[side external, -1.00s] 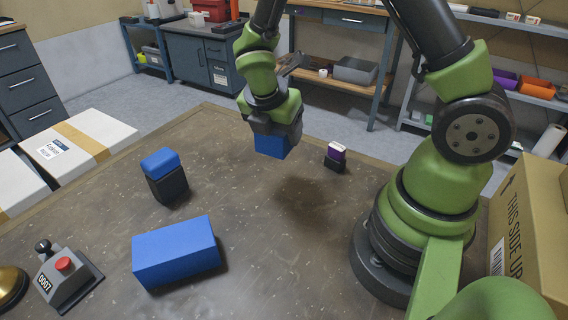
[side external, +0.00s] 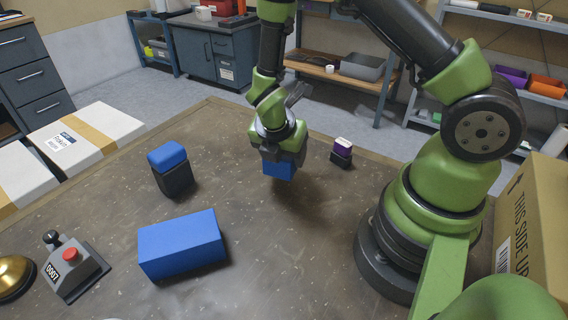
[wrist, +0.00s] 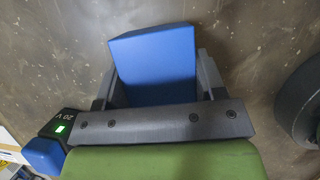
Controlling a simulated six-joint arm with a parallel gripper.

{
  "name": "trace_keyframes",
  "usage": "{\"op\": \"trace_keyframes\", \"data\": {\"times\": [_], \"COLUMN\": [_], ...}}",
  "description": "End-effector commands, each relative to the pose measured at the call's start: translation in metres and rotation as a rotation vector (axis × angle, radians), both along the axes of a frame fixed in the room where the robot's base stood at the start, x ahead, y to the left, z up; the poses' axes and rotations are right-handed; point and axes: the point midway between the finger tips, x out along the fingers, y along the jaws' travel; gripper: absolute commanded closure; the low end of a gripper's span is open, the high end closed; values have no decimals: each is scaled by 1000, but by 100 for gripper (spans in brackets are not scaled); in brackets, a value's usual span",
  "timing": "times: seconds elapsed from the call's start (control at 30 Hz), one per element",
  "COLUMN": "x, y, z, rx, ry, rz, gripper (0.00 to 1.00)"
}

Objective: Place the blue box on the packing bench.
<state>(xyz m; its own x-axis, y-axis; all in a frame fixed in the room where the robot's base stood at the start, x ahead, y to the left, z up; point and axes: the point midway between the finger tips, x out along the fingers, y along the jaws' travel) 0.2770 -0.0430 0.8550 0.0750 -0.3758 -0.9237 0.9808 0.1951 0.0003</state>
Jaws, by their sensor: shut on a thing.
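My gripper (side external: 281,160) is shut on a blue box (side external: 280,170) and holds it above the bench. In the wrist view the held blue box (wrist: 155,60) sits between the two fingers. A larger blue box (side external: 181,245) lies on the bench (side external: 250,265) at the front left. A dark block with a blue top (side external: 170,168) stands behind it. It partly shows at the lower left of the wrist view (wrist: 62,127), with a small green light.
A small purple and white item in a dark holder (side external: 342,150) stands right of my gripper. A control box with a red button (side external: 70,262) and a brass bell (side external: 14,276) sit at the front left. White cartons (side external: 80,138) lie at left; a brown carton (side external: 535,225) is at right. The front middle of the bench is clear.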

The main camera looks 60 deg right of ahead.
Motion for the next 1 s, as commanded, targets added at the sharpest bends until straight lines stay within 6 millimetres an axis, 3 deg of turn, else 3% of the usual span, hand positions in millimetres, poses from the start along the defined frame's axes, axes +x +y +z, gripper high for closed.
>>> {"op": "trace_keyframes", "data": {"times": [0.23, 0.67, 0.7, 0.8, 1.0], "x": [-1, 0, 0, 0, 0], "y": [0, 0, 0, 0, 0], "z": [-31, -37, -38, -37, -37], "rx": [0, 1, 1, 1, 1], "ry": [5, 1, 1, 0, 1], "rz": [0, 0, 1, 0, 0], "gripper": [68, 68, 34, 11, 11]}}
